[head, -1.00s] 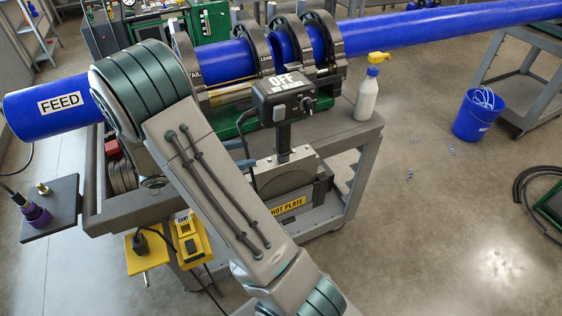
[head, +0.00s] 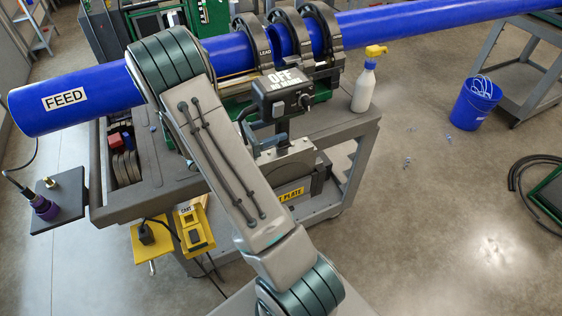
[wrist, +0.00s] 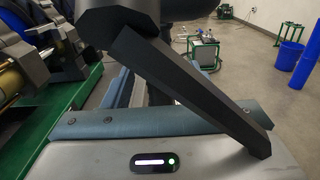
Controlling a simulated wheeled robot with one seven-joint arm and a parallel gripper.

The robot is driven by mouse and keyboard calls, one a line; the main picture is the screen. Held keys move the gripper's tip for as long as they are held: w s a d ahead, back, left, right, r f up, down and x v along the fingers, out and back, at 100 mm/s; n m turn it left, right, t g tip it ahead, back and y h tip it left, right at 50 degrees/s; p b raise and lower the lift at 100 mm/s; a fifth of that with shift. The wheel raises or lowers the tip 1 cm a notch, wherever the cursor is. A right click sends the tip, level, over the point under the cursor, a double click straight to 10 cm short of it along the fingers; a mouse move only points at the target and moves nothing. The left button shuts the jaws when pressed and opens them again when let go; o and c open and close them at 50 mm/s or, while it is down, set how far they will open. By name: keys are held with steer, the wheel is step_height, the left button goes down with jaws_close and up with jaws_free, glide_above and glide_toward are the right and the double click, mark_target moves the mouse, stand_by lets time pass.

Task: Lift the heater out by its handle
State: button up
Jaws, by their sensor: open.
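The heater's dark control box (head: 284,93), marked OFF, stands above the cart in the head view. A short neck joins it to a grey plate (head: 293,160) set in the dark stand marked HOT PLATE (head: 318,183). My gripper (head: 269,143) is mostly hidden behind my arm; a blue-grey finger shows beside the neck, below the box. The wrist view shows blue-grey fingers (wrist: 140,122) and a dark slanted bar crossing in front of them. I cannot tell whether this bar is the handle. My gripper is open; contact with the heater cannot be told.
A blue pipe marked FEED (head: 110,90) runs through the clamps (head: 318,40) along the cart's back. A spray bottle (head: 364,85) stands on the cart (head: 345,128), right of the heater. Yellow holders (head: 194,230) hang in front. The floor at right is mostly open.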

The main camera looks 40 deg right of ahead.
steer(key=x, duration=0.3)
steer(key=shift+d+p, duration=0.25)
steer(key=shift+p, duration=0.15)
steer(key=shift+w, duration=0.1)
steer(key=shift+c, duration=0.3)
jaws_close()
steer(key=shift+w+d+r, duration=0.1)
steer(key=shift+r, duration=0.2)
steer(key=shift+r, duration=0.15)
